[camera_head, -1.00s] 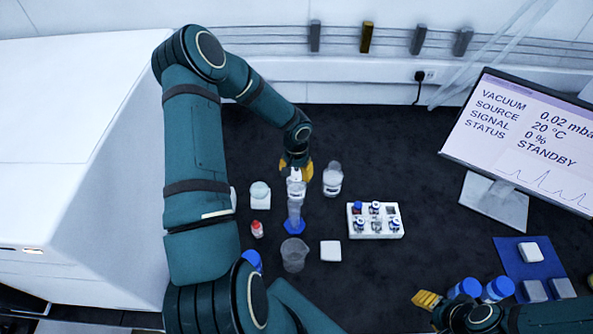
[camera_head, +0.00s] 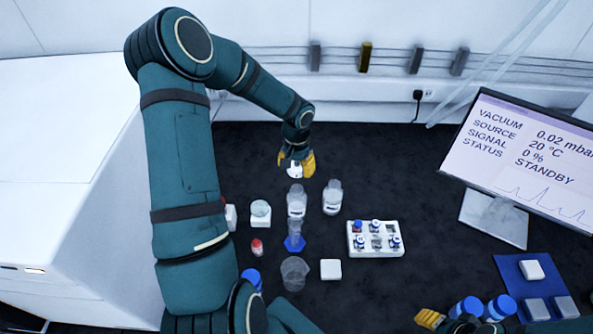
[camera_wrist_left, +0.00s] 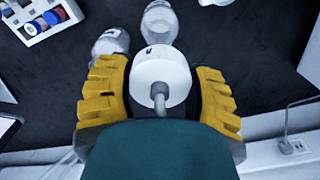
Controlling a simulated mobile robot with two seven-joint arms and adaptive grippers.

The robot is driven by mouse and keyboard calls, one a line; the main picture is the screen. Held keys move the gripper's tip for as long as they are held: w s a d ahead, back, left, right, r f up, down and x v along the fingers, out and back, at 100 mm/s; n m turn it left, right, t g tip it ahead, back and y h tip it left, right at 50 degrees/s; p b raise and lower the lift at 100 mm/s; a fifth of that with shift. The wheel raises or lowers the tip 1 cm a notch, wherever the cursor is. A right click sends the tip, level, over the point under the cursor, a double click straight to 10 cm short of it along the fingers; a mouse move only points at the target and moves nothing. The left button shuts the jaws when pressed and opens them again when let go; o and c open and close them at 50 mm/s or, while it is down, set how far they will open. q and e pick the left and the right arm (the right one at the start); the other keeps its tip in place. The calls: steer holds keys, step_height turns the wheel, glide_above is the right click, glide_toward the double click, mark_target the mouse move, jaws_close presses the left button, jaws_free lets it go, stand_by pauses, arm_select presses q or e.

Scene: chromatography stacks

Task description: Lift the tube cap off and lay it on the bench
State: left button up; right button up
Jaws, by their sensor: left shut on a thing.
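My left gripper (camera_head: 296,163) is shut on a white round cap (camera_head: 294,171) with a grey stem. In the left wrist view the cap (camera_wrist_left: 161,80) sits between the yellow fingers (camera_wrist_left: 160,100). The cap is behind and apart from a clear labelled bottle (camera_head: 297,201); its height above the bench is hard to judge. A second clear bottle (camera_head: 332,197) stands to the right. A clear cylinder with a blue foot (camera_head: 294,243) stands in front. My right gripper (camera_head: 428,318) shows only partly at the bottom edge; its opening is unclear.
A white rack (camera_head: 375,239) holds several small vials. A beaker (camera_head: 294,272), a white block (camera_head: 330,269), a red-capped vial (camera_head: 257,247) and a jar (camera_head: 260,213) stand nearby. A monitor (camera_head: 525,160) is at right. Dark bench (camera_head: 400,180) is clear behind the rack.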

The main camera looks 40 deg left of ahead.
arm_select(q)
steer(key=shift+r+p, duration=0.95)
steer(key=shift+r, duration=0.7)
steer(key=shift+f, duration=0.1)
